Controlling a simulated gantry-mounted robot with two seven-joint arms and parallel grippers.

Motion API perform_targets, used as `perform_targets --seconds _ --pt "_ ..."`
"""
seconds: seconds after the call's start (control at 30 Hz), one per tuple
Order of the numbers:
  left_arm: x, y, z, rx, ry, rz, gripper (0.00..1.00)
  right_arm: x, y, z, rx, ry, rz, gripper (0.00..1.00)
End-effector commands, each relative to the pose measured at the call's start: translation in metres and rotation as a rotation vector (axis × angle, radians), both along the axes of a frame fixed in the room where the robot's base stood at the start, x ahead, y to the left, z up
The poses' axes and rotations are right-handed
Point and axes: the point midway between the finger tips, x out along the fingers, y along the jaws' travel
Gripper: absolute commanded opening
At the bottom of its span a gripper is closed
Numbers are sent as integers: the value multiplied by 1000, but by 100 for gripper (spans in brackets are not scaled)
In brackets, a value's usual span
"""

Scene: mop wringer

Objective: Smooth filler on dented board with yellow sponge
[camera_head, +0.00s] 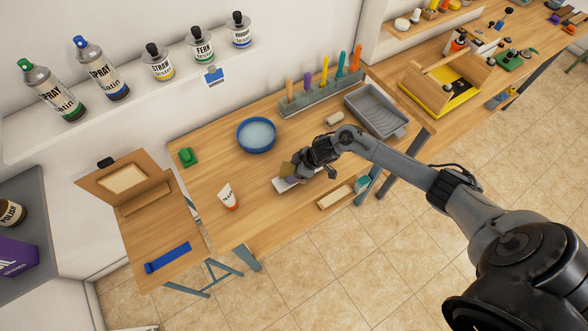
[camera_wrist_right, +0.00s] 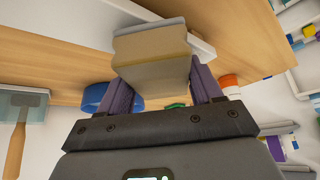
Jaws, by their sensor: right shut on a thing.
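My right gripper (camera_head: 303,165) is over the middle of the wooden workbench. It is shut on a yellow-tan sponge (camera_head: 287,169), and the purple fingers grip its sides in the right wrist view (camera_wrist_right: 150,62). The sponge has a greyish edge. A white board (camera_head: 283,186) lies flat on the bench beneath the gripper and sponge, and its edge shows behind the sponge in the right wrist view (camera_wrist_right: 202,45). Whether the sponge touches the board cannot be told. The board's dent and filler are hidden or too small to see. My left gripper is not in view.
A blue round bowl (camera_head: 257,148) with pale contents stands behind the board. A grey paint tray (camera_head: 377,111), a rack of colourful-handled tools (camera_head: 322,95) and a small green object (camera_head: 187,157) are farther back. The bench's front-left is clear.

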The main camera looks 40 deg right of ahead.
Motion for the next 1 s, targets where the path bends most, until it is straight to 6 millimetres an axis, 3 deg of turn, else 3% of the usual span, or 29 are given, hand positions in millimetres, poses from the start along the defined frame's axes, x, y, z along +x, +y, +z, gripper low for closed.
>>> perform_targets --seconds 0.57,1.0 --pt "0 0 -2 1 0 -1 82 0 1 -6 0 0 0 31" --pt "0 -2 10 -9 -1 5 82 4 27 -5 1 -1 1 31"
